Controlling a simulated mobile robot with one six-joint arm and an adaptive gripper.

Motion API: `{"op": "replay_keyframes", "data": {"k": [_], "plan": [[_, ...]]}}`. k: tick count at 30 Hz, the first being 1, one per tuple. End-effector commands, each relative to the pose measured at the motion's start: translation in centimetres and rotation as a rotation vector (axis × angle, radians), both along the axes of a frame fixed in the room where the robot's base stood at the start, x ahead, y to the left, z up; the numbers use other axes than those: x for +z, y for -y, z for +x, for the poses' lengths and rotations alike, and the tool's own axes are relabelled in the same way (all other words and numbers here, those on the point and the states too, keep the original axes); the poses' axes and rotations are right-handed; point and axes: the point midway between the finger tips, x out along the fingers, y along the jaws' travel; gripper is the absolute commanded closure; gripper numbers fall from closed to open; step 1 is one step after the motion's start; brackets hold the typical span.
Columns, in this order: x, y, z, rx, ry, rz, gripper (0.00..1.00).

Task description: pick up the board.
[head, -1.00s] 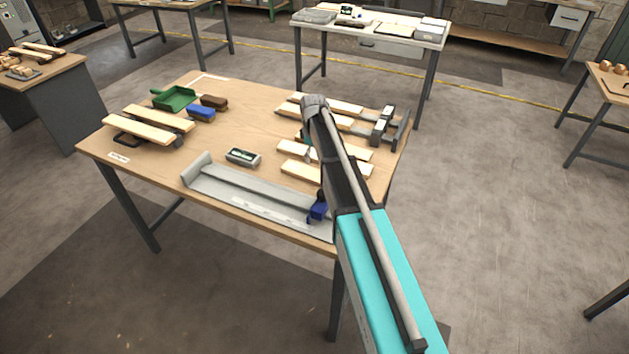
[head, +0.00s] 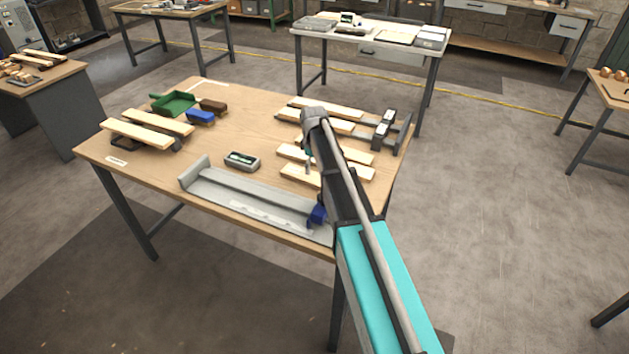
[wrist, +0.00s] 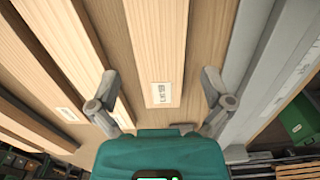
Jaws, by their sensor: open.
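The pale wooden board (wrist: 158,45) with a small white label lies in the middle of the wrist view. It appears to be the nearest board (head: 297,173) of the group on the right of the workbench in the head view. My gripper (wrist: 160,76) is open, with one finger on each side of this board and nothing held. The left finger overlaps the neighbouring board (wrist: 62,50) in the picture. In the head view my gripper (head: 308,162) is over the near boards, and my arm hides their middle parts.
A grey metal tray (head: 250,205) lies along the bench's front edge, close to the board. A small grey level-like device (head: 242,161) sits left of the boards. More boards, a dark clamp-like fixture (head: 384,130) and a green dustpan (head: 176,103) lie farther back. The bench middle is clear.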

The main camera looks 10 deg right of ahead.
Motion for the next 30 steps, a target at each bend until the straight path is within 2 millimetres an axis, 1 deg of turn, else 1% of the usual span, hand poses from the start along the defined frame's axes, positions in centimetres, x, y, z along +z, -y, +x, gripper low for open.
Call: {"op": "replay_keyframes", "data": {"k": [5, 21, 25, 30], "plan": [[-0.8, 0.0, 0.0, 0.000, 0.000, 0.000, 0.00], [-4.7, 0.0, 0.1, -0.001, 0.000, 0.000, 0.00], [-5.1, 0.0, 0.1, -0.001, 0.000, 0.000, 0.00], [-5.2, 0.0, 0.1, -0.001, 0.000, 0.000, 0.00]]}}
